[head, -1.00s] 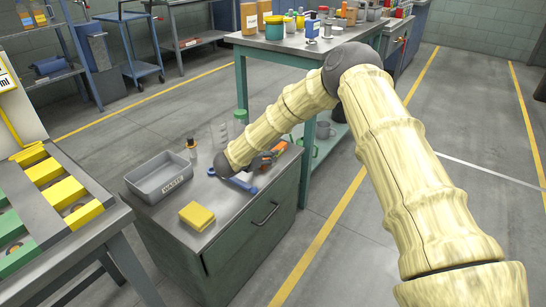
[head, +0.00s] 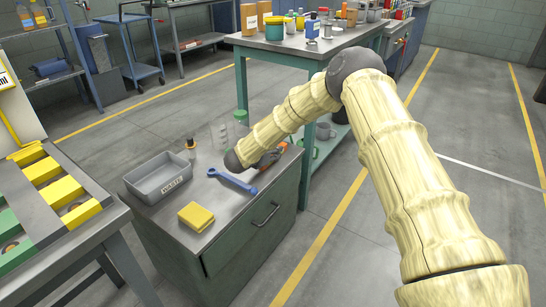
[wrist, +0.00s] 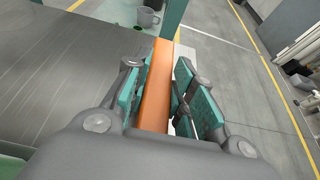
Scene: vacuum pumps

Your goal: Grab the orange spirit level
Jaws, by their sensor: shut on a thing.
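The orange spirit level (wrist: 153,100) stands between the teal finger pads of my gripper (wrist: 164,82) in the wrist view, running lengthwise away from the camera. My gripper is shut on it. In the head view my gripper (head: 268,159) is at the far right corner of the green cabinet's top, mostly behind my arm. Only a little orange of the level (head: 283,147) shows there. I cannot tell whether the level touches the top or is just above it.
A teal workbench (head: 300,55) with several containers stands close behind. Open floor lies to the right.

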